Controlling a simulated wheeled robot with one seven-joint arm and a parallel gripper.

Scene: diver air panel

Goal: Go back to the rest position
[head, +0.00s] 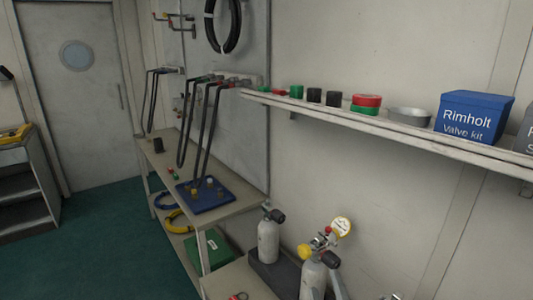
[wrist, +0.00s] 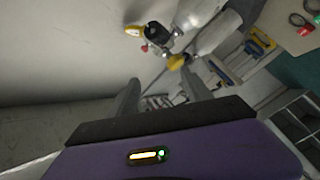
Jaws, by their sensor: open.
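My gripper (wrist: 161,76) shows in the wrist view with its two grey fingers apart and nothing held between them. Beyond the fingers, the wrist view shows a grey cylinder (wrist: 215,33), a yellow knob (wrist: 176,61) and a yellow-rimmed gauge (wrist: 133,30). The fingers look apart from these, though the exact distance is hard to tell. In the head view my gripper cannot be made out. There, one cylinder with a black knob (head: 268,240) stands beside another cylinder (head: 313,280) with a yellow knob and a gauge (head: 342,227).
A wall shelf (head: 400,128) holds a blue Rimholt valve kit box (head: 473,117), a grey dish (head: 408,115) and several coloured rolls or caps. Black hoses hang over a bench (head: 215,211) with a blue board (head: 204,195). Open green floor (head: 110,230) lies at left before a door (head: 80,100).

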